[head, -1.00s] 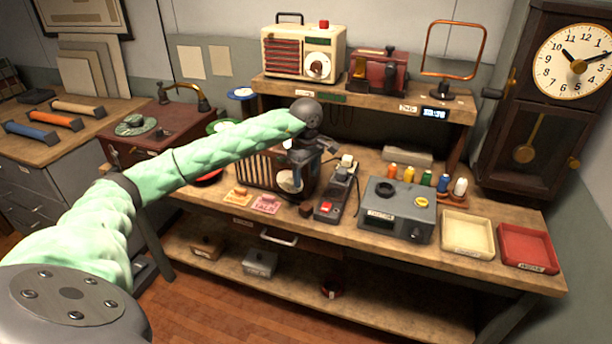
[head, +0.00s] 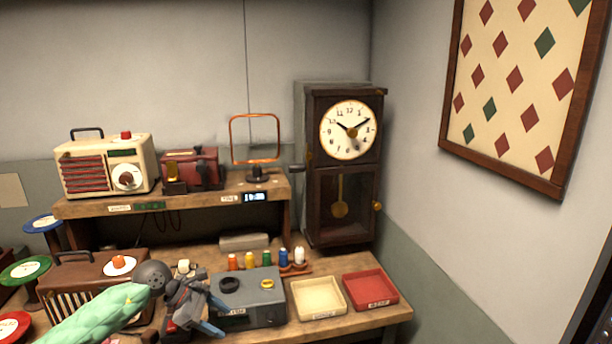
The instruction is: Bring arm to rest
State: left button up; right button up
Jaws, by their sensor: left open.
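My left arm (head: 95,318), in a pale green padded sleeve, comes in from the lower left in the head view. Its dark wrist ends in my left gripper (head: 217,314), which is open with nothing seen between its fingers. The gripper shows in front of the workbench, overlapping the left side of the grey tester box (head: 262,312). I cannot tell whether it touches the box. My right gripper is not in view.
The workbench holds a brown radio (head: 75,272), several coloured spools (head: 249,260), a cream tray (head: 318,314) and a red tray (head: 370,305). A cream radio (head: 142,150) stands on the shelf. A tall clock (head: 318,165) stands at the bench's right end.

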pick_arm(q)
jog(key=s+d+r+n+t+h, duration=0.4)
jog(key=d+r+n+t+h, duration=0.45)
jog(key=d+n, duration=0.4)
jog(key=s+a+f+n+t+y, duration=0.35)
jog(key=a+f+n+y, duration=0.45)
jog(key=n, duration=0.8)
jog(key=s+a+f+n+t+y, duration=0.2)
jog(key=s+a+f+n+y, duration=0.3)
jog(key=n+y, duration=0.8)
jog(key=s+d+f+n+g+h, duration=0.1)
jog(key=s+f+n+g, duration=0.35)
jog(key=s, duration=0.35)
jog(key=s+f+n+g+h, duration=0.2)
jog(key=s+f+n+g, duration=0.1)
jog(key=s+f, duration=0.3)
jog(key=s+d+f+n+g+h, duration=0.1)
jog(key=s+f+n+g, duration=0.25)
jog(key=s, duration=0.55)
notch_tip(320, 180, down, 21)
jog(key=w+d+g, duration=0.1)
jog(key=w+g, duration=0.1)
jog(key=s+f, duration=0.3)
jog(key=f, duration=0.8)
jog(key=s+d+f+g, duration=0.1)
jog(key=s+f, duration=0.3)
jog(key=f, duration=0.7)
jog(key=shift+s+d, duration=0.15)
jog(key=shift+d, duration=0.15)
